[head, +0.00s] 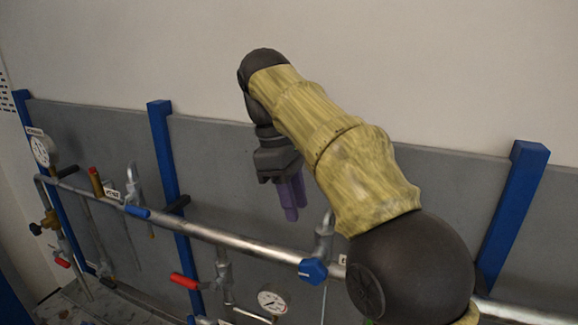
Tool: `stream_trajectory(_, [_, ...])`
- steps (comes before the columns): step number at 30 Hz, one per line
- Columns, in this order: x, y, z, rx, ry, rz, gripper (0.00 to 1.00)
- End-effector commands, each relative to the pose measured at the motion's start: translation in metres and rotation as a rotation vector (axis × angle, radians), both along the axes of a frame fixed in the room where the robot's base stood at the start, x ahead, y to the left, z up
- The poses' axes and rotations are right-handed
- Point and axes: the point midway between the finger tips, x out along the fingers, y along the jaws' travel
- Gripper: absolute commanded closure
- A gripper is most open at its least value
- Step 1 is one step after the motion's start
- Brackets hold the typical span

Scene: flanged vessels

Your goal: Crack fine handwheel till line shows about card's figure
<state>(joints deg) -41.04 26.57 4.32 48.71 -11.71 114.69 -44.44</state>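My gripper (293,197) hangs with its purple fingers pointing down, left of the middle upright's right-hand bay and above the pipe in the picture. The fingers look close together from this side, and I cannot tell whether they are open. I see nothing held between them. A blue faceted knob (312,270), possibly a handwheel, sits on the pipe below and right of the gripper, apart from it. A dial gauge (272,302) is low at centre; another gauge (42,152) is at far left. Their readings are too small to read. No card with a legible figure shows.
A long metal pipe (235,239) crosses in front of grey panels. Blue uprights (163,150) and (512,205) flank the bay. My arm hides part of the pipe at right.

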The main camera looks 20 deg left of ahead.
Motion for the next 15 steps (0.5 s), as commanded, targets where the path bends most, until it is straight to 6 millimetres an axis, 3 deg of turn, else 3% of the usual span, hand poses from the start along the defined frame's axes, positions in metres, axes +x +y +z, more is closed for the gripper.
stream_trajectory(1, [0.0,0.002,0.012,0.0,0.0,0.0,0.7])
stream_trajectory(6, [0.0,0.006,0.029,-0.001,0.0,0.001,0.7])
stream_trajectory(15, [0.001,0.01,0.041,-0.001,0.0,0.001,0.7])
